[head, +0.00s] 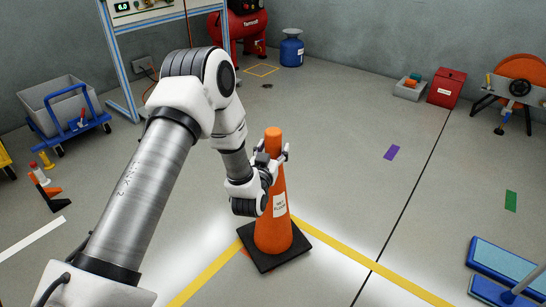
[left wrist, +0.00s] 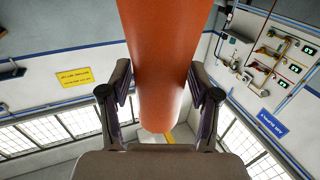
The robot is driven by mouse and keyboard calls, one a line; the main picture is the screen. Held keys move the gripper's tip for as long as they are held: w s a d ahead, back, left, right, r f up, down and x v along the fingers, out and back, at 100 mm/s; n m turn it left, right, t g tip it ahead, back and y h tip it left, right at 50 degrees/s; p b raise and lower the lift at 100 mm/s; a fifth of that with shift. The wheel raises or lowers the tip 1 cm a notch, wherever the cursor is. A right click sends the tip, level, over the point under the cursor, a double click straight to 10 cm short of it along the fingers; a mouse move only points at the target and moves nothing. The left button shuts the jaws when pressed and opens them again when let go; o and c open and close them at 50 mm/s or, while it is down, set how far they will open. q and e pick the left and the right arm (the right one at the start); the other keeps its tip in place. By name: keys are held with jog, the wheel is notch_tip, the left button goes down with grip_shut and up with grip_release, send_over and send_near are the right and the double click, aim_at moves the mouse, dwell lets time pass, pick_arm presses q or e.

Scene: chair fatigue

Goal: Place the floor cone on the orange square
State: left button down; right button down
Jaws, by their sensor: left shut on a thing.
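The orange floor cone (head: 273,225) stands upright on its black square base, with a white label on its side. My left gripper (head: 270,155) is shut on the upper part of the cone. In the left wrist view the cone (left wrist: 165,70) fills the middle, between the two fingers (left wrist: 160,105). A small bit of orange (head: 244,252) shows on the floor at the left edge of the black base. Most of that orange patch is hidden under or behind the base, so I cannot tell how well the cone is centred on it. My right gripper is not in view.
Yellow floor lines (head: 350,252) meet near the cone. A purple patch (head: 391,153) and a green patch (head: 511,201) lie to the right. A blue platform (head: 505,262) is at the lower right, a grey cart (head: 62,105) at the left.

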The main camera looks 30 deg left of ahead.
pick_arm(q)
jog(key=shift+f, duration=0.75)
jog(key=shift+r, duration=0.1)
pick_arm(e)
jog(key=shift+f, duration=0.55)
pick_arm(q)
jog(key=shift+c, duration=1.2)
grip_release()
